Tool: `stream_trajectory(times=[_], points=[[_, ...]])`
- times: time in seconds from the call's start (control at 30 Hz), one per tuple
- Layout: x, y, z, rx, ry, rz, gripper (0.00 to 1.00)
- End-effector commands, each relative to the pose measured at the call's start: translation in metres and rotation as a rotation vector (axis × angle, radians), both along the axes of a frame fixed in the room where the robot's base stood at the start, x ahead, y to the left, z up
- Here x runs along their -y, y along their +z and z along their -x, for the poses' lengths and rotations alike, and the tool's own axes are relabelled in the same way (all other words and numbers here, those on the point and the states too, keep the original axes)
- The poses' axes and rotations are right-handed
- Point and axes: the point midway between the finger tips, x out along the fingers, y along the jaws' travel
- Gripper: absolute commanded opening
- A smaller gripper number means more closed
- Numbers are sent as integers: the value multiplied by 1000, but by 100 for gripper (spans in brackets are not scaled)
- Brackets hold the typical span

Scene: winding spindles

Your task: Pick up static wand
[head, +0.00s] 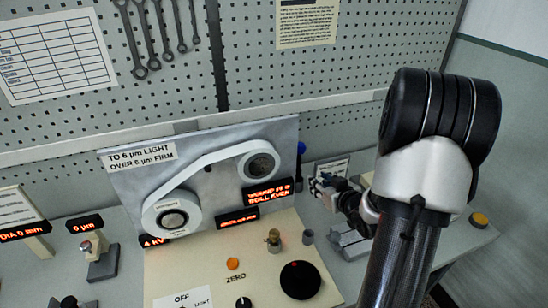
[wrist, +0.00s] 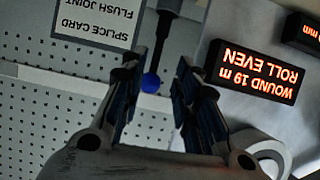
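The likely static wand is a dark upright rod with a blue ball at its top. In the head view its blue tip (head: 301,147) shows just right of the grey panel, behind and left of my gripper (head: 322,187). In the wrist view, which is upside down, the blue ball (wrist: 151,83) and dark rod appear in the gap between the two fingers of my gripper (wrist: 152,88). The fingers are apart and neither visibly touches the wand. How far beyond the fingertips it stands is unclear. Its lower end is hidden in the head view.
A grey panel (head: 120,190) with a white belt and rollers stands close left, with a lit "WOUND" display (head: 268,192). A splice card (head: 330,168) stands behind my gripper. A black knob (head: 300,280) and small grey cup (head: 308,236) are in front. A pegboard (head: 270,75) closes the back.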

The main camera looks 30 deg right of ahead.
Motion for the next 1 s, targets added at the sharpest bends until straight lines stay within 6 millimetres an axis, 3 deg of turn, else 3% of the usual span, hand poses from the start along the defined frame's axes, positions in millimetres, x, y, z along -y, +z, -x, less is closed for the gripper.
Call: stream_trajectory(times=[0.17,0.6,1.0], points=[[7,-11,-2,39,-4,-30,29],[25,-46,-82,39,-2,-28,29],[33,-61,-117,38,-3,-27,29]])
